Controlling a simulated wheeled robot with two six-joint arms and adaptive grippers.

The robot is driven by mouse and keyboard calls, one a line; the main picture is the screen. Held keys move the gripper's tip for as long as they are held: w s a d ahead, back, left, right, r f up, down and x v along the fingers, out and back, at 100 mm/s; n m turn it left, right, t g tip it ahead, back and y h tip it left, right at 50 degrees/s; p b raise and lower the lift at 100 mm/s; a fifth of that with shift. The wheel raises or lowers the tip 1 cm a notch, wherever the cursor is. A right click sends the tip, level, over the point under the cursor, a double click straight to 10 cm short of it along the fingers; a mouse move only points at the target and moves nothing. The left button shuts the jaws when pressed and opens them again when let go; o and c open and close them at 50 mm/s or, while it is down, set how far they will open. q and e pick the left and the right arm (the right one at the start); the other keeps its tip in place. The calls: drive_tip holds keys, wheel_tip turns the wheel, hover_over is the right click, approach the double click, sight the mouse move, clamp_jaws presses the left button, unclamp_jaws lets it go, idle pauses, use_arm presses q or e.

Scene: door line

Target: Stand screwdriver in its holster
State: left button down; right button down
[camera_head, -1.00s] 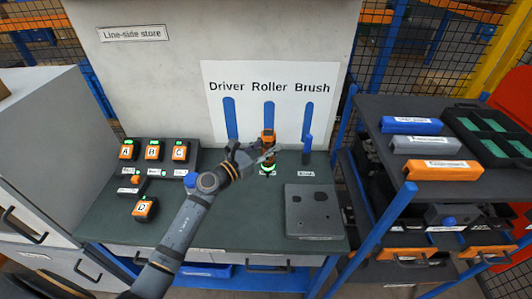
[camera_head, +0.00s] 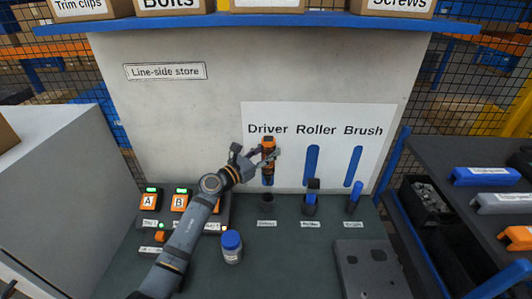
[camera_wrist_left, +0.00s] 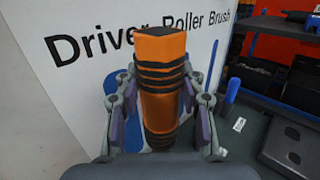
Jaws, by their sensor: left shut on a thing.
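The screwdriver (camera_head: 268,147) has an orange handle with black bands. My left gripper (camera_head: 262,158) is shut on the handle and holds it upright, in front of the blue silhouette under "Driver". The wrist view shows the handle (camera_wrist_left: 161,80) between the two fingers (camera_wrist_left: 161,112); its lower end is hidden there. The dark driver holster (camera_head: 267,202) stands on the bench below the gripper, with a small label in front. The screwdriver appears above it, with a gap between. I cannot tell how well they line up in depth. My right gripper is not in view.
A blue-capped jar (camera_head: 232,247) stands front left, near my left arm. Orange lettered units (camera_head: 150,201) are at left. A grey plate (camera_head: 366,268) lies at right.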

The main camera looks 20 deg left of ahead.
use_arm(q)
drive_tip(key=shift+f+b, duration=0.3)
drive_tip(key=shift+f, duration=0.15)
drive_tip(key=f+b, duration=0.3)
drive_tip(key=f, duration=0.1)
drive_tip(key=shift+w+a+b, duration=0.15)
drive_tip(key=shift+a+b, duration=0.1)
drive_tip(key=shift+b, duration=0.05)
drive_tip(key=shift+d+f+b, duration=0.1)
drive_tip(key=shift+f+b, duration=0.25)
drive_tip(key=shift+f, duration=0.05)
drive_tip(key=shift+f, duration=0.1)
